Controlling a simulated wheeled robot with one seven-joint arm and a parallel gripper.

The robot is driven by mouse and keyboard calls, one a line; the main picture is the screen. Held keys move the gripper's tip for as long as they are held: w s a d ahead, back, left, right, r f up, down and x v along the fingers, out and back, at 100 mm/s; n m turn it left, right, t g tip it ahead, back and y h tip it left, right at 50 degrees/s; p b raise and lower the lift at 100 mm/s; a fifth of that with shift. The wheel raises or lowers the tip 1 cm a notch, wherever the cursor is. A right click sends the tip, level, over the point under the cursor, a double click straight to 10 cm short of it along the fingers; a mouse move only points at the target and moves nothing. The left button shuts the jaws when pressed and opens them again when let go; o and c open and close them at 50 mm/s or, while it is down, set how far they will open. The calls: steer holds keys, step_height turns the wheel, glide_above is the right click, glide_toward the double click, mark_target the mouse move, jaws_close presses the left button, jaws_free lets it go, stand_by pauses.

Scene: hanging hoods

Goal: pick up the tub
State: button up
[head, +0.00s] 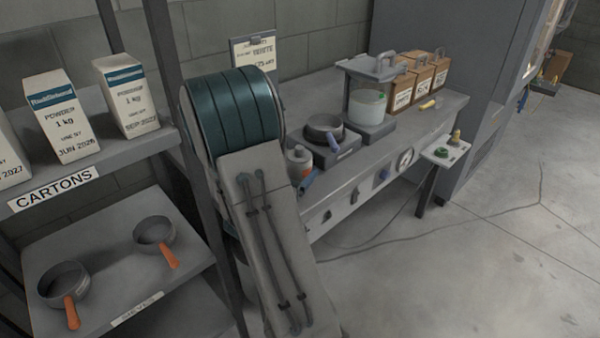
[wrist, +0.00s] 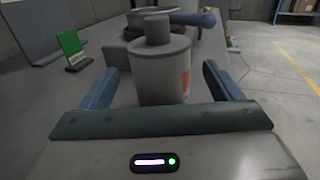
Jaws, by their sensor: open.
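A pale grey tub (wrist: 163,72) with a narrower cap and an orange-marked label stands upright in the wrist view. It also shows in the head view (head: 299,163) at the near left end of the bench, partly hidden by my arm. My gripper (wrist: 158,78) is open, with one blue finger on each side of the tub. Gaps show between the tub and both fingers. In the head view only a blue finger of my gripper (head: 308,181) shows beside the tub. The tub's base is hidden behind my gripper's body in the wrist view.
A dark pan with a blue handle (wrist: 190,18) is just behind the tub. On the bench (head: 352,168) a clear vessel (head: 366,106) and brown boxes (head: 401,95) stand farther right. A green card (wrist: 70,43) stands to the left in the wrist view. Shelves with cartons (head: 126,96) are at left.

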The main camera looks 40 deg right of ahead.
steer(key=x, duration=0.5)
steer(key=shift+d, duration=0.15)
steer(key=c, duration=0.9)
steer(key=shift+r, duration=0.1)
steer(key=shift+r, duration=0.1)
